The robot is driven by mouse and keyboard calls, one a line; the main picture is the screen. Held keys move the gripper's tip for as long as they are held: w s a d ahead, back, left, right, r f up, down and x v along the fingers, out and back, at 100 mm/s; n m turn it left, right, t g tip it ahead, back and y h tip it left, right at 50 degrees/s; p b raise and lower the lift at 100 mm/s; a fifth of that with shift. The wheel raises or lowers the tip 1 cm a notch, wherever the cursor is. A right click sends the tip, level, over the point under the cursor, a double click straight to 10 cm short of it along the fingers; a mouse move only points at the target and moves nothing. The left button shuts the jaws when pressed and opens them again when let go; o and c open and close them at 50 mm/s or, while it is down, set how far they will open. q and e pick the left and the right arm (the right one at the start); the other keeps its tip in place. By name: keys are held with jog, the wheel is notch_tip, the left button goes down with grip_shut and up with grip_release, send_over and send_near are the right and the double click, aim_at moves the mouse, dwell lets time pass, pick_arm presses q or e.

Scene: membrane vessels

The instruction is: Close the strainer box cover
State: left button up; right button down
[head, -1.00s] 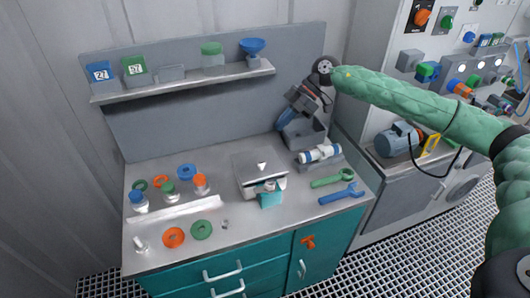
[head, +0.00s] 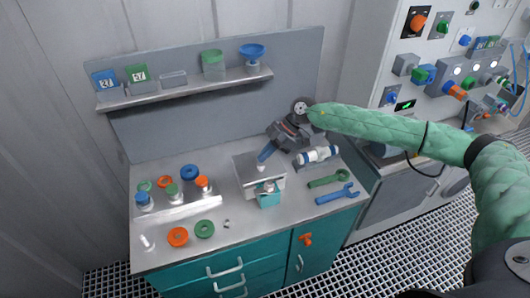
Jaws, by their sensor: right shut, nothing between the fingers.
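The strainer box (head: 244,175) is a light grey box standing mid-bench, with a small teal container (head: 269,199) at its front. Its top looks like a flat grey plate; at this size I cannot tell how far the cover stands open. My right gripper (head: 264,158) reaches in from the upper right, its blue fingers shut and empty. The fingertips are over the back right of the box in the picture; I cannot tell if they touch it. My left gripper is out of view.
A white and blue cylinder (head: 318,155), a green wrench (head: 328,179) and a blue wrench (head: 338,195) lie right of the box. Several coloured rings and capped bottles (head: 142,202) stand left. A shelf (head: 190,91) with containers hangs behind.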

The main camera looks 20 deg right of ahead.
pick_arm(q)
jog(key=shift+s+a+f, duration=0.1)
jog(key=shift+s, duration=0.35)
pick_arm(e)
jog(key=shift+f, duration=0.4)
